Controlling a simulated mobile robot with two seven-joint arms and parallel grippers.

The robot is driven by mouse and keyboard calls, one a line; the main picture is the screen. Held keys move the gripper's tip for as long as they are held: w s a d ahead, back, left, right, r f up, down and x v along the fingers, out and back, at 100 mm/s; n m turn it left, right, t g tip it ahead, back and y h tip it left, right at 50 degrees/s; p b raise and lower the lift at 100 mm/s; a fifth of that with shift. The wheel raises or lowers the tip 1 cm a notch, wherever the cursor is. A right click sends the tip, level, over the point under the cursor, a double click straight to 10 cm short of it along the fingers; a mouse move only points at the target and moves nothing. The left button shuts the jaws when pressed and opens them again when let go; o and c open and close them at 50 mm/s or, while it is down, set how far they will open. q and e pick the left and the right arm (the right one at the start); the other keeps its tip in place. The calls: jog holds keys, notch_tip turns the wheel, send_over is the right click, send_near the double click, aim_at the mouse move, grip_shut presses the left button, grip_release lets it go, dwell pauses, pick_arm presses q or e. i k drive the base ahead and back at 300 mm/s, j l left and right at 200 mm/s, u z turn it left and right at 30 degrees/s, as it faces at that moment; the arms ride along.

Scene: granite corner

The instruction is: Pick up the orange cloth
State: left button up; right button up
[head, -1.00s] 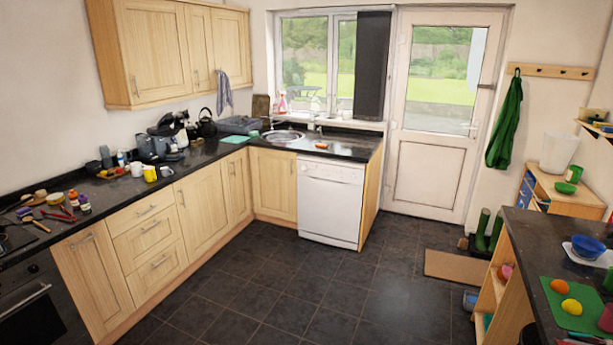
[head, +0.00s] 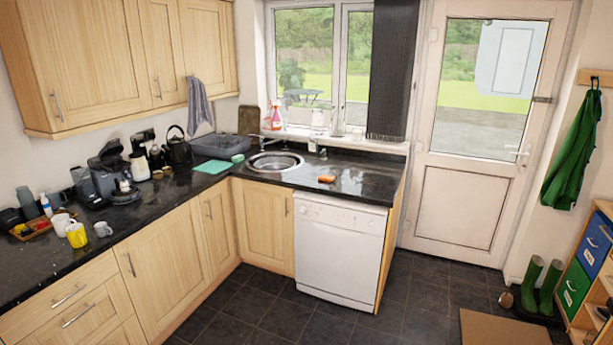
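A small orange item (head: 326,179), which looks like the orange cloth, lies on the black worktop (head: 352,184) above the white dishwasher (head: 338,250). It is right of the round sink (head: 275,162) and near the front edge of the worktop. It is too small to make out its folds. Neither of my grippers shows in the head view.
The worktop around the orange item is clear. A green cloth or mat (head: 213,166) and a grey dish tub (head: 221,146) are left of the sink. The tiled floor (head: 270,315) before the dishwasher is free. Green boots (head: 540,287) and a brown mat (head: 500,328) are at the right.

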aim_at(324, 178)
jog(key=i, duration=3.1)
jog(key=i+z, duration=0.15)
jog(key=i, duration=0.55)
jog(key=i+j, duration=0.2)
jog(key=i, duration=0.55)
jog(key=i+j+z, duration=0.1)
jog(key=i, duration=0.6)
